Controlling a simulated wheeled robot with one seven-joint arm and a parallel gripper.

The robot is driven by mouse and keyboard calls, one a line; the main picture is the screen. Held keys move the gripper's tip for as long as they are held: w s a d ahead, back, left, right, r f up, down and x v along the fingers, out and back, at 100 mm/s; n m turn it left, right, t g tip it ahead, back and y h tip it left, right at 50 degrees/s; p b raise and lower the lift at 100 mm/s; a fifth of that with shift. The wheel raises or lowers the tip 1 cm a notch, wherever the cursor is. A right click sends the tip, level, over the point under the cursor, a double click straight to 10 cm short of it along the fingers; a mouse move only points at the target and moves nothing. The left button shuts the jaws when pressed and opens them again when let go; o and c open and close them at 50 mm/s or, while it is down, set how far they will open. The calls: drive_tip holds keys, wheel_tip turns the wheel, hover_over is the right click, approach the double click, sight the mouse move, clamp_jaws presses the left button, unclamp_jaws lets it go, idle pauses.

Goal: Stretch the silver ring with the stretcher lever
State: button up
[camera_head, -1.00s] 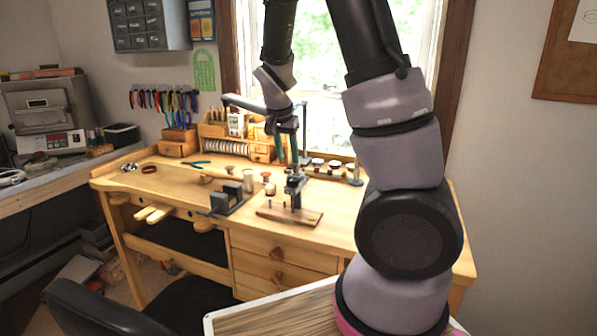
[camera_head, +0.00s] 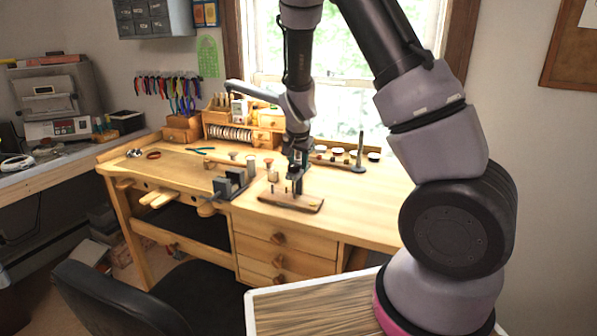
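The stretcher (camera_head: 296,187) is a small dark metal device standing upright on a wooden base board (camera_head: 304,204) near the front of the workbench. My gripper (camera_head: 298,160) points down directly at the stretcher's top and overlaps it in the picture. I cannot tell whether it touches the stretcher or its lever, nor whether its fingers are open or shut. The lever cannot be made out apart from the gripper. The silver ring cannot be told for sure at this size; it may be hidden by the gripper or the stretcher.
A grey block holder (camera_head: 231,184) stands left of the stretcher. A dark upright mandrel (camera_head: 360,150) stands behind to the right, by a row of small jars (camera_head: 338,153). A wooden tool organizer (camera_head: 243,128) is at the back. The bench's right side (camera_head: 370,200) is clear.

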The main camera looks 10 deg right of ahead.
drive_tip(key=shift+x, duration=1.6)
clamp_jaws()
